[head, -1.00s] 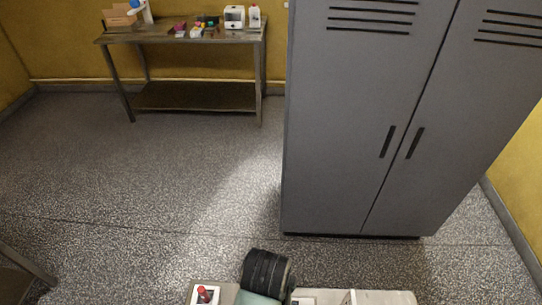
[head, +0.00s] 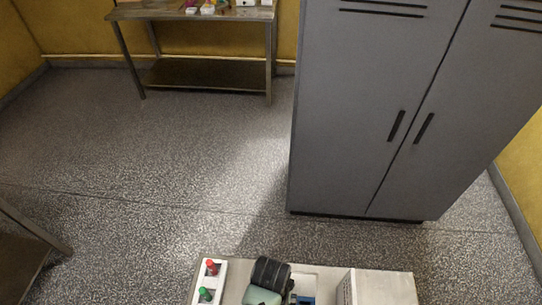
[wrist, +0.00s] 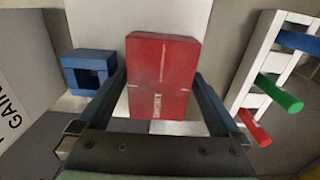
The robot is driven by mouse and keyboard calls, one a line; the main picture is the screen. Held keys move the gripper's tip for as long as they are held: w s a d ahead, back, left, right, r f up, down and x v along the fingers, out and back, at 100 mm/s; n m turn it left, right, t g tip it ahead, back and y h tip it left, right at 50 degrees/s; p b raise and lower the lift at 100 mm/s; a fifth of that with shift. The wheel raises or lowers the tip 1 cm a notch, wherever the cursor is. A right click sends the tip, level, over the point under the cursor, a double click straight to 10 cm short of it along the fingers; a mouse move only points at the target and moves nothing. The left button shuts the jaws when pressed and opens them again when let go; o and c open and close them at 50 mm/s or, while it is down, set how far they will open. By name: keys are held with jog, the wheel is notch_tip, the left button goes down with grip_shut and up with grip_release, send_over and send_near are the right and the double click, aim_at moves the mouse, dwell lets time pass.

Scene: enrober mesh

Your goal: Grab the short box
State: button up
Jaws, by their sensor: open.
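A red box (wrist: 160,75) with pale lettering stands in the middle of the wrist view. My gripper (wrist: 158,88) is open, with one dark blue finger on each side of the red box. Some room seems to show beside the box near the fingertips; I cannot tell whether either finger touches it. In the head view my arm's dark, ribbed end hides the red box and the fingers.
A blue square frame block (wrist: 90,72) stands left of the red box. A white rack (wrist: 255,62) with blue, green and red pegs is at right; it also shows in the head view (head: 206,268). A pale box (head: 385,288) stands right of my arm. A grey cabinet (head: 350,110) stands behind.

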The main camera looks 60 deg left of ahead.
jog(key=shift+c, duration=0.3)
jog(key=shift+r, duration=0.1)
jog(key=c, duration=1.3)
jog(key=shift+r, duration=0.1)
jog(key=shift+c, duration=0.2)
